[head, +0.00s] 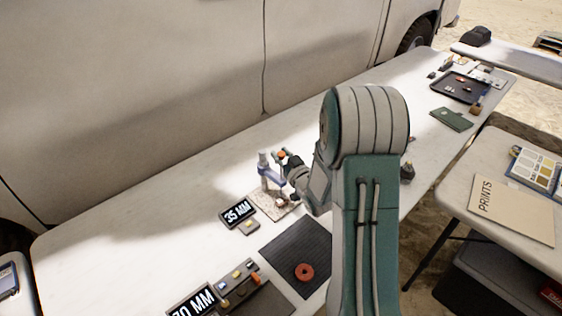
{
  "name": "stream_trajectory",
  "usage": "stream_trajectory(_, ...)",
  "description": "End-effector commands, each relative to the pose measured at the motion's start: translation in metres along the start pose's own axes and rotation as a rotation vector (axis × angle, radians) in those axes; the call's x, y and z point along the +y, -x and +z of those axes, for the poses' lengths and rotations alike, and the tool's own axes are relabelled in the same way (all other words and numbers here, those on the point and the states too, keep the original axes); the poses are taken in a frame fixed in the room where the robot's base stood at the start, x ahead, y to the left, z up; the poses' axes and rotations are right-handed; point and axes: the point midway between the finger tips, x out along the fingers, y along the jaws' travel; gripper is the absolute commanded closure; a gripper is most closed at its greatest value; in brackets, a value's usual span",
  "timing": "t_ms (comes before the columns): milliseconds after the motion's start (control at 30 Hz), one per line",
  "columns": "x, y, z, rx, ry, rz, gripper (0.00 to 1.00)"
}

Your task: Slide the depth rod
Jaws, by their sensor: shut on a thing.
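A small blue-grey stand (266,170) rises from a speckled base plate (262,206) near the middle of the long white table. A small orange knob (281,154) shows at the top beside the stand, and it looks like the end of the depth rod. My gripper (284,160) reaches in from the right at the knob's height and is shut on it. The fingers are small and partly dark against the stand, so the exact grip is hard to see. The rod's lower part is not clear. My arm covers the area to the right.
A display reading 35 MM (238,211) stands left of the base plate. In front lie a dark ribbed mat (290,248) with a red ring (304,271), and another display (192,302) beside small blocks. A black tray (461,87) lies far right. The table's left part is clear.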

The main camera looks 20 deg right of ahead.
Motion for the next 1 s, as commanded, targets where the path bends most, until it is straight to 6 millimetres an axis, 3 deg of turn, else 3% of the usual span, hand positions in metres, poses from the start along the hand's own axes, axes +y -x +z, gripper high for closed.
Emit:
stream_trajectory(333,-0.001,-0.001,-0.004,0.002,0.001,-0.002,1.00)
stream_trajectory(367,-0.001,-0.001,-0.004,0.002,0.001,-0.002,0.57)
stream_trajectory(400,-0.001,-0.001,-0.004,0.002,0.001,-0.002,0.39)
stream_trajectory(433,-0.001,-0.001,-0.004,0.002,0.001,-0.002,0.29)
stream_trajectory(833,0.000,0.002,-0.004,0.000,0.000,0.000,0.29)
stream_trajectory(1000,0.001,0.022,-0.003,-0.002,-0.001,0.002,0.29)
